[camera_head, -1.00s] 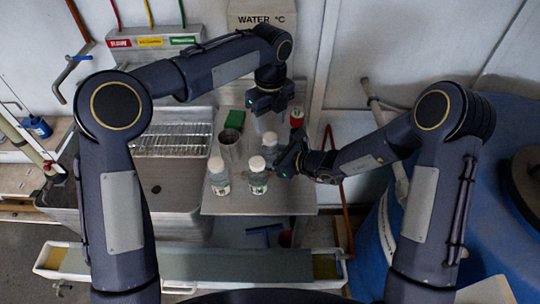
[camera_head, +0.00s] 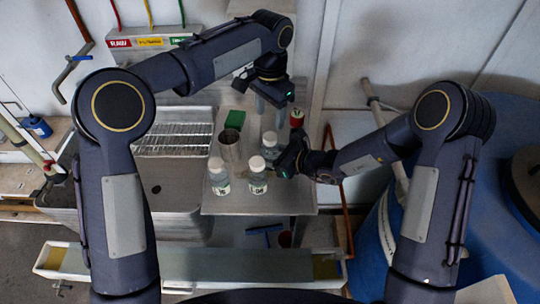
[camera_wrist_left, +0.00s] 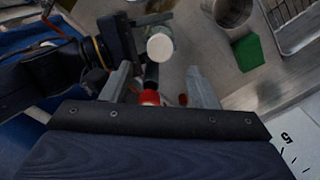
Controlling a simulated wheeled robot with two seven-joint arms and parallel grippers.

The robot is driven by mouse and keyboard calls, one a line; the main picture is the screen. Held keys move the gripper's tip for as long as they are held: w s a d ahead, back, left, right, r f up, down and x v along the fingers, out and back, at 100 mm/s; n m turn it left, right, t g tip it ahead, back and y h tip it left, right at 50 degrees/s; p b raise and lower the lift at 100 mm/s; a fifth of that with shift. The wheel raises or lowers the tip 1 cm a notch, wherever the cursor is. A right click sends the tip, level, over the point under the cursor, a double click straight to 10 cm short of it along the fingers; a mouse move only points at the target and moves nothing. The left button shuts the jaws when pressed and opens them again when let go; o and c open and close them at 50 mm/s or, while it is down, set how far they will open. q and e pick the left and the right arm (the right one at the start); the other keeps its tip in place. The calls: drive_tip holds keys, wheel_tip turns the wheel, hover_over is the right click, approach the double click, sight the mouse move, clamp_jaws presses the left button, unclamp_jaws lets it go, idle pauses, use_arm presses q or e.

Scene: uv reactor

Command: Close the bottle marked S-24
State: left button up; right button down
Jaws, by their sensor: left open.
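A clear bottle (camera_head: 270,153) with a white cap or top stands behind two others, beside my right gripper (camera_head: 283,160). In the left wrist view, its white top (camera_wrist_left: 160,47) shows just beyond my left fingertips. The right gripper is against its side; its grip is hidden. My left gripper (camera_head: 270,104) is open and empty above and behind that bottle; its spread fingers (camera_wrist_left: 160,82) also show in the wrist view. Two more white-capped bottles, a left one (camera_head: 219,178) and a middle one (camera_head: 257,178), stand upright in front. Their labels are too small to read surely.
The bottles share a metal shelf (camera_head: 236,207) with a metal cup (camera_head: 230,147), a green block (camera_head: 235,119) and a red-topped object (camera_head: 297,118). A sink (camera_head: 172,193) and wire rack (camera_head: 170,140) lie left. A blue drum (camera_head: 480,190) stands right.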

sight(270, 136)
use_arm(q)
drive_tip(key=n, duration=0.5)
drive_tip(key=shift+r, duration=0.4)
drive_tip(key=shift+f, duration=0.15)
drive_tip(key=shift+f, duration=3.9)
drive_tip(key=shift+c, duration=0.4)
drive_tip(key=c, duration=0.9)
drive_tip(key=shift+c, duration=0.3)
drive_tip(key=o, duration=1.1)
drive_tip(key=shift+o, duration=0.2)
